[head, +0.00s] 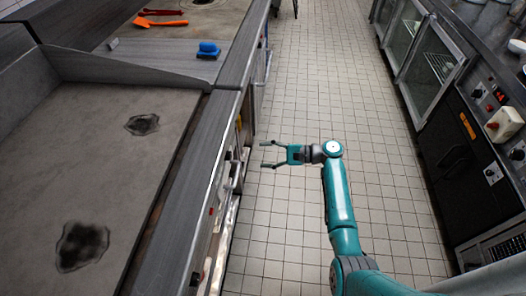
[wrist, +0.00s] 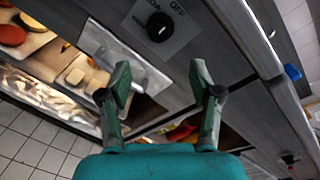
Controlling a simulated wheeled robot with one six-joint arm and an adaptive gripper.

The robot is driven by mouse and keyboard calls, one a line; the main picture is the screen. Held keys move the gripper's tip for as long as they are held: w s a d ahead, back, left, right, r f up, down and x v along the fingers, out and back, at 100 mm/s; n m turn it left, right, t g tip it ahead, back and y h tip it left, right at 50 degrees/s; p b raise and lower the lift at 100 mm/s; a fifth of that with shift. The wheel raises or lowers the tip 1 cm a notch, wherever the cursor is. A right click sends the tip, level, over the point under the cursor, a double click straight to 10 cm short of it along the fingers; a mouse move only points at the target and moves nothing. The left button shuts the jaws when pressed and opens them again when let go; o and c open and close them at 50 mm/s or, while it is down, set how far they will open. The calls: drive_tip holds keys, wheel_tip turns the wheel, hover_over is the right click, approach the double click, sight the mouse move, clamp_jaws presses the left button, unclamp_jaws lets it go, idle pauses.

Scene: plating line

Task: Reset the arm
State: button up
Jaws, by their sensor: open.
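My arm reaches forward over the tiled aisle in the head view, bent at the wrist so that my gripper (head: 268,155) points left toward the front of the counter. The gripper is open with nothing between its fingers. In the wrist view the two green fingers (wrist: 162,90) are spread apart, with the counter's front panel and a black knob (wrist: 159,27) beyond them. I cannot tell the exact gap between the fingertips and the panel.
A griddle (head: 110,190) with two dark burnt patches lies at left. Behind it are a blue-handled tool (head: 208,49) and an orange spatula (head: 160,22). Glass-door cabinets (head: 425,60) line the right. The tiled floor (head: 310,90) between is clear. Food boards (wrist: 40,40) show in the wrist view.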

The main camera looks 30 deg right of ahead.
drive_tip(key=shift+a, duration=0.1)
drive_tip(key=s+a+f+h, duration=0.35)
drive_tip(key=s+f, duration=0.25)
drive_tip(key=f, duration=0.2)
drive_tip(key=s+a+f+h, duration=0.3)
drive_tip(key=s+a+f, duration=0.2)
drive_tip(key=f, duration=0.2)
drive_tip(key=s+a+f+n+h, duration=0.1)
drive_tip(key=s+f+h, duration=0.1)
drive_tip(key=s, duration=0.5)
drive_tip(key=s+a+f+n+h, duration=0.2)
drive_tip(key=s, duration=0.5)
drive_tip(key=s+d+r+n+t+h, duration=0.1)
drive_tip(key=s+r+n+h, duration=0.15)
drive_tip(key=s+r, duration=0.35)
drive_tip(key=s+d+r+n+t+h, duration=0.1)
drive_tip(key=s+r+n, duration=0.25)
drive_tip(key=s, duration=0.55)
drive_tip(key=s+r+n+t, duration=0.2)
drive_tip(key=s+r+n, duration=0.1)
drive_tip(key=r, duration=0.6)
drive_tip(key=s+r+n+t, duration=0.2)
drive_tip(key=s+r+n, duration=0.1)
drive_tip(key=r, duration=0.7)
drive_tip(key=shift+s+a+n, duration=0.3)
drive_tip(key=shift+s+a, duration=0.1)
drive_tip(key=shift+s, duration=0.35)
